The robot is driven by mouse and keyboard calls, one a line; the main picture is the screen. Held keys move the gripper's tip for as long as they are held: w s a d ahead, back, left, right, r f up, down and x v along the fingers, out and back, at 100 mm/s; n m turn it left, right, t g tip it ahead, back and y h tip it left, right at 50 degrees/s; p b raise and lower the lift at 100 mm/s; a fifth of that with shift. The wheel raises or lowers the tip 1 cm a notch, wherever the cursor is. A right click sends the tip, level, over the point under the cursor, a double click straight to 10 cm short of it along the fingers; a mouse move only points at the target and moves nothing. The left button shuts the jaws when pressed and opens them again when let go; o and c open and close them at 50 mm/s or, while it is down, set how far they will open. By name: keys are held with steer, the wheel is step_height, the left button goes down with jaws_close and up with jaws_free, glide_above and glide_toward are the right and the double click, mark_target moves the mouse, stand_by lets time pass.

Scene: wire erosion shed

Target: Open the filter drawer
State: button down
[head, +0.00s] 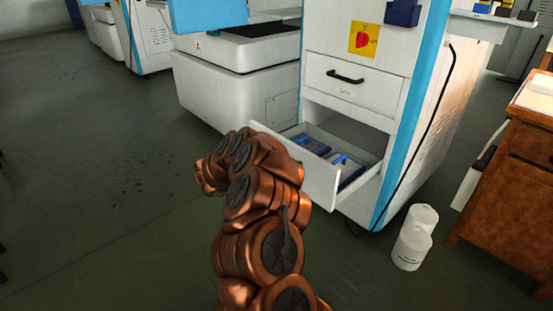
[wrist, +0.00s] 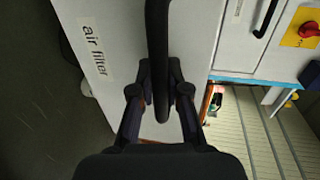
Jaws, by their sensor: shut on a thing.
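The filter drawer (head: 321,178) is the lower drawer of the white and blue machine. In the head view it stands pulled well out, with blue-edged filters (head: 347,172) lying inside. In the wrist view its white front (wrist: 108,22) carries a label reading "air filter" (wrist: 95,50). The black bar handle (wrist: 158,40) runs between the fingers of my gripper (wrist: 160,88), which is shut on it. In the head view my copper-coloured arm hides the gripper, the handle and part of the drawer front.
A shut drawer with a black handle (head: 345,76) sits above the open one. A wooden desk (head: 510,190) is further right. The floor to the left (head: 90,190) is clear.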

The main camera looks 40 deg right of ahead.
steer(key=c, duration=1.1)
jaws_free()
steer(key=shift+c, duration=0.2)
steer(key=shift+a, duration=0.15)
steer(key=v, duration=1.1)
steer(key=shift+a, duration=0.35)
steer(key=shift+w+r, duration=0.1)
